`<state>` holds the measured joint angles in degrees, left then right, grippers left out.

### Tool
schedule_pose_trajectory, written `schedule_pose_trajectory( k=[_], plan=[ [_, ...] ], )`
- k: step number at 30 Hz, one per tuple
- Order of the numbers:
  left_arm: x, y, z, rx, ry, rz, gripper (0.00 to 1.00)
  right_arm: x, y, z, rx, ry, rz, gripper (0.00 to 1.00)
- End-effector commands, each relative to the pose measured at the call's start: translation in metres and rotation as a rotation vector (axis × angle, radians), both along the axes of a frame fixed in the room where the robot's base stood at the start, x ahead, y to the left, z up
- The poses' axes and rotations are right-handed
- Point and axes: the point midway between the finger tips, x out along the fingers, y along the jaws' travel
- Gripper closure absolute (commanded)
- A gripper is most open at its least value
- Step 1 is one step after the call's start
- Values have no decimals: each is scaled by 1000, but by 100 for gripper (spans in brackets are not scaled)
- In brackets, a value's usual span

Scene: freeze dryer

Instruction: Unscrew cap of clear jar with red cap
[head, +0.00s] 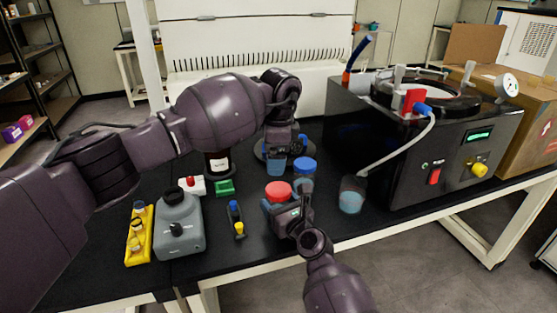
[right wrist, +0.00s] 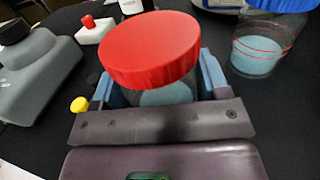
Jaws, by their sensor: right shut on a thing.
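The clear jar with the red cap stands near the front of the black table. Its red cap (head: 278,191) is on top, and the cap (right wrist: 150,48) is large in the right wrist view. The clear jar body (right wrist: 168,95) shows beneath it, with bluish contents. My right gripper (head: 283,212) is shut around the jar body, below the cap, with one finger on each side. My left gripper (head: 284,150) points down behind the blue-capped jar, away from the red cap. Its fingertips are too small and dark to tell open from shut.
A blue-capped jar (head: 304,172) stands close behind the red-capped one. A beaker (head: 352,195) with blue liquid and a hose is to the right, before the black freeze dryer (head: 425,150). A grey bottle (head: 180,225) and yellow rack (head: 140,235) stand left.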

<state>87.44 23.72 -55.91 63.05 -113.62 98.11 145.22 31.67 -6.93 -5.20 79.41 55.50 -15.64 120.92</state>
Motion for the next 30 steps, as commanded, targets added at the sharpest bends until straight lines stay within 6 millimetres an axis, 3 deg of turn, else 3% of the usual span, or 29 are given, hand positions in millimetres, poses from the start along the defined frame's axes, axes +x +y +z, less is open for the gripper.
schedule_pose_trajectory(
  k=[30],
  plan=[
    [-4,0,2,73,110,-1486,11,0,0,0,0,0,0,98]
  ],
)
